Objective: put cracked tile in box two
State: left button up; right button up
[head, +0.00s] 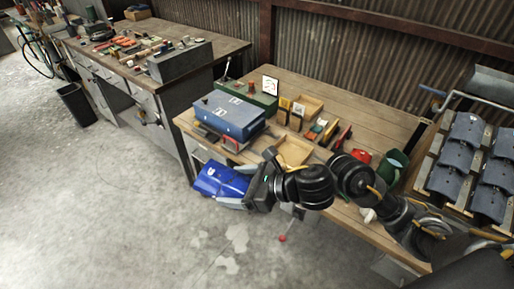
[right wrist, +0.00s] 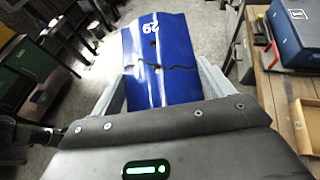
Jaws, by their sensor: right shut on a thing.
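My right gripper (head: 233,194) is shut on a blue curved tile (head: 220,179), held beside the workbench's left front end above the floor. In the right wrist view, the tile (right wrist: 160,65) sits between the two fingers, with a dark jagged crack across it and a white number that looks like 29, upside down. A white card marked 2 (head: 270,85) stands at the back of the bench by a green metal box (head: 252,97). A small open wooden box (head: 310,104) is right of it. My left gripper is out of view.
A blue toolbox (head: 228,114) stands at the bench's left end. An open wooden tray (head: 293,151) lies near the front. Small tools and a green cup (head: 391,166) crowd the top. Slate-coloured tiles (head: 456,150) fill a rack at right.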

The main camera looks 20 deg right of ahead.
aim_at(290, 156)
jog(key=u, duration=0.25)
jog(key=i, duration=1.35)
jog(key=z, duration=1.25)
jog(key=i, duration=0.35)
jog(key=z, duration=0.3)
